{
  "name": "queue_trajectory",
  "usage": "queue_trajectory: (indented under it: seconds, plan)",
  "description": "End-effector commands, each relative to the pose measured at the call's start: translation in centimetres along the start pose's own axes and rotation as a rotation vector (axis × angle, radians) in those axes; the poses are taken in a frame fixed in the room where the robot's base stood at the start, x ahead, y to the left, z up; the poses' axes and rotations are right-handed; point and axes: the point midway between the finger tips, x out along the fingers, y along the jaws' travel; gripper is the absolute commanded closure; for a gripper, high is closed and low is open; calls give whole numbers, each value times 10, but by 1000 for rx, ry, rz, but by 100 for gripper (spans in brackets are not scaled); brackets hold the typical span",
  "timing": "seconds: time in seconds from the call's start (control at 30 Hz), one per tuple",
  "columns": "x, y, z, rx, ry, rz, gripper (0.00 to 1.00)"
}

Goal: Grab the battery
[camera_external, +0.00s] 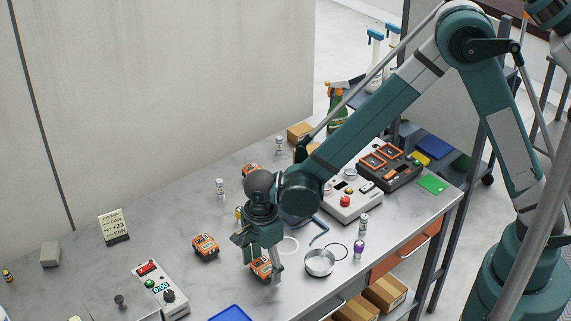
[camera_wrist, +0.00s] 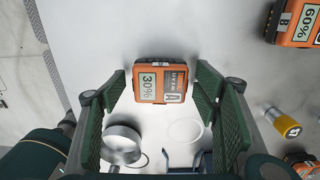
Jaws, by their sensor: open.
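An orange and black battery (camera_wrist: 162,82) with a "30%" display and a letter A lies on the table between the fingers of my gripper (camera_wrist: 162,92). In the external view this battery (camera_external: 260,267) shows low beside the fingers of my gripper (camera_external: 262,262), partly hidden by them. My gripper is open and points down, with a gap visible on each side of the battery. A second battery (camera_external: 206,246) lies to its left; it reads "60%" with a letter B in the wrist view (camera_wrist: 294,22). A third battery (camera_external: 251,170) lies farther back, partly hidden.
A small yellow-banded cylinder (camera_wrist: 284,124) stands nearby.

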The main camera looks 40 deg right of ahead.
Motion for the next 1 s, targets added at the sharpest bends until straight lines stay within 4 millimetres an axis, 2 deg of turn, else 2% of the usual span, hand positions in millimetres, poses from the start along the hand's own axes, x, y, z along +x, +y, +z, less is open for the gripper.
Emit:
queue_trajectory:
  seconds: [0.17,0.4,0.47,0.77,1.0]
  plan:
    - [0,0,0,0,0,0,39]
    - [0,0,0,0,0,0,69]
    - [0,0,0,0,0,0,75]
    - [-1,0,0,0,0,0,75]
    - [-14,0,0,0,0,0,75]
